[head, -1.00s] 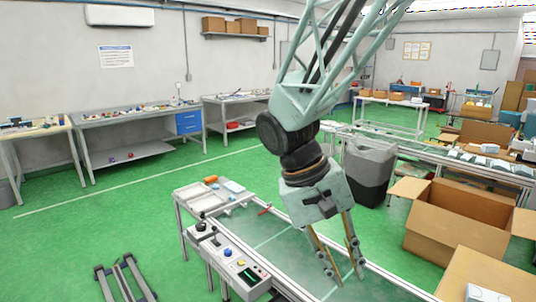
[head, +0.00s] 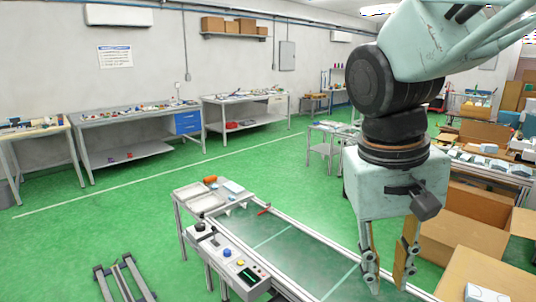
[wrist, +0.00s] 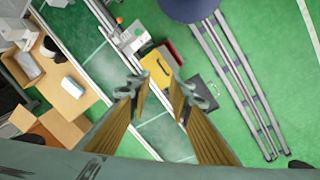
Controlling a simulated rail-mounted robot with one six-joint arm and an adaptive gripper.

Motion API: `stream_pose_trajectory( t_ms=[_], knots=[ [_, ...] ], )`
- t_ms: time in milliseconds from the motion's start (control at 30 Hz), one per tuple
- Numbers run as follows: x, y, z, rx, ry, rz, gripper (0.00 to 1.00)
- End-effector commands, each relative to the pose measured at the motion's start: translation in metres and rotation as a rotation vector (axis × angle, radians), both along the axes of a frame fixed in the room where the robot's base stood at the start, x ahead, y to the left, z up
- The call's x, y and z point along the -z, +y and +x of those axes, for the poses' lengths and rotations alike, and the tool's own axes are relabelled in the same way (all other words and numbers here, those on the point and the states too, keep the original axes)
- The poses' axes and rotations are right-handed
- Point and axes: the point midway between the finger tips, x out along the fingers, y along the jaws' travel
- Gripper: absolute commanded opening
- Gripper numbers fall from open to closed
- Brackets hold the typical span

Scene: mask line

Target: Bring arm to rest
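My arm hangs in from the upper right of the head view. My gripper (head: 387,272) points almost straight down over the right-hand end of the glass-topped line (head: 285,250). Its two tan-padded fingers are apart with nothing between them. In the wrist view the open fingers (wrist: 162,92) also frame an empty gap, with the line and green floor beyond. The gripper appears to be above the line, not touching it; the exact height cannot be told.
A control panel (head: 228,252) with buttons stands along the line's near side. A large open cardboard box (head: 456,230) is right of the gripper, partly hidden behind it. Workbenches (head: 140,118) line the back wall.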

Motion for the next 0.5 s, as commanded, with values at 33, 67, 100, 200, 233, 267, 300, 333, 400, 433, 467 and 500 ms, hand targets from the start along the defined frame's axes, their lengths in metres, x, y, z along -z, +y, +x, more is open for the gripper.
stream_pose_trajectory(
  t_ms=[33, 67, 100, 200, 233, 267, 300, 333, 400, 433, 467, 500],
  knots=[
    [-0.003, -0.002, -0.005, 0.002, -0.012, 0.009, 0.19],
    [-0.004, -0.002, -0.008, 0.0, -0.018, 0.015, 0.19],
    [-0.006, -0.002, -0.012, -0.002, -0.025, 0.021, 0.19],
    [-0.011, -0.004, -0.022, -0.004, -0.044, 0.038, 0.19],
    [-0.012, -0.005, -0.025, -0.005, -0.05, 0.043, 0.19],
    [-0.013, -0.005, -0.028, -0.006, -0.055, 0.048, 0.19],
    [-0.014, -0.005, -0.032, -0.007, -0.064, 0.054, 0.19],
    [-0.015, -0.006, -0.035, -0.009, -0.069, 0.058, 0.19],
    [-0.018, -0.007, -0.042, -0.011, -0.083, 0.069, 0.19],
    [-0.019, -0.007, -0.044, -0.012, -0.09, 0.074, 0.19],
    [-0.02, -0.007, -0.047, -0.014, -0.096, 0.078, 0.19],
    [-0.021, -0.007, -0.051, -0.016, -0.105, 0.084, 0.19]
  ],
)
